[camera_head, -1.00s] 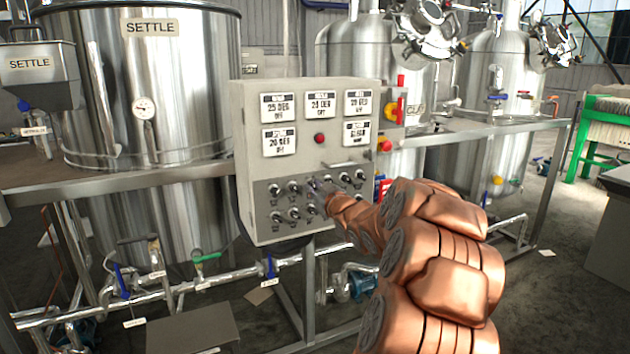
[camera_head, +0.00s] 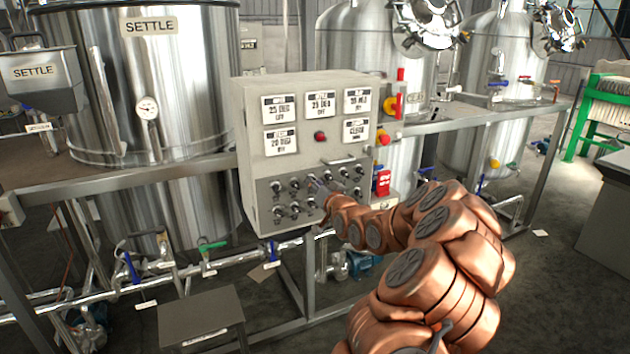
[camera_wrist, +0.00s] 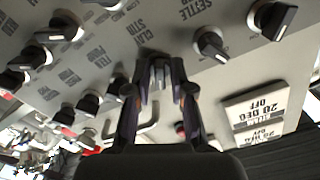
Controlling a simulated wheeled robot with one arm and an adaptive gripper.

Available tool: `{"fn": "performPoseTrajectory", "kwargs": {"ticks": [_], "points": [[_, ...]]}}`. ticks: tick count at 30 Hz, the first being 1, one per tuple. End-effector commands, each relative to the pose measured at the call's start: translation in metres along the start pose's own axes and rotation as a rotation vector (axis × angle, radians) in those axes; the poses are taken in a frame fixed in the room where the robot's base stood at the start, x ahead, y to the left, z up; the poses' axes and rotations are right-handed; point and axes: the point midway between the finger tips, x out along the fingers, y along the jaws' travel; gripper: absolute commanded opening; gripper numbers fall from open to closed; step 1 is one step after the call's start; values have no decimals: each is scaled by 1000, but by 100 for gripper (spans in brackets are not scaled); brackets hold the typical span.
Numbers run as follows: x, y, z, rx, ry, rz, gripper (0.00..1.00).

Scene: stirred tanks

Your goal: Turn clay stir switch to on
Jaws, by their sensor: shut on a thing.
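The grey control box (camera_head: 252,160) carries rows of black rotary switches on its lower front. My gripper (camera_head: 321,190) reaches those switches from the right in the head view; its fingers are small there and partly hidden by my arm. In the wrist view the panel is upside down. My gripper (camera_wrist: 161,75) is shut on a switch, the clay stir switch (camera_wrist: 158,72), below a label that appears to read CLAY STIR (camera_wrist: 138,26). The fingers cover most of the knob, so I cannot tell its angle.
In the wrist view a settle stir switch (camera_wrist: 211,45) sits close to the right of the fingers, and other switches (camera_wrist: 88,103) lie to the left. A red button (camera_head: 320,136) and display plates (camera_head: 280,109) are above. A metal rail (camera_head: 480,120) runs beside the box.

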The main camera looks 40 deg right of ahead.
Motion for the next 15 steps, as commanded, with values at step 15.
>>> {"fn": "performPoseTrajectory", "kwargs": {"ticks": [15], "points": [[0, 0, -1, 62, 1, 0, 0]]}}
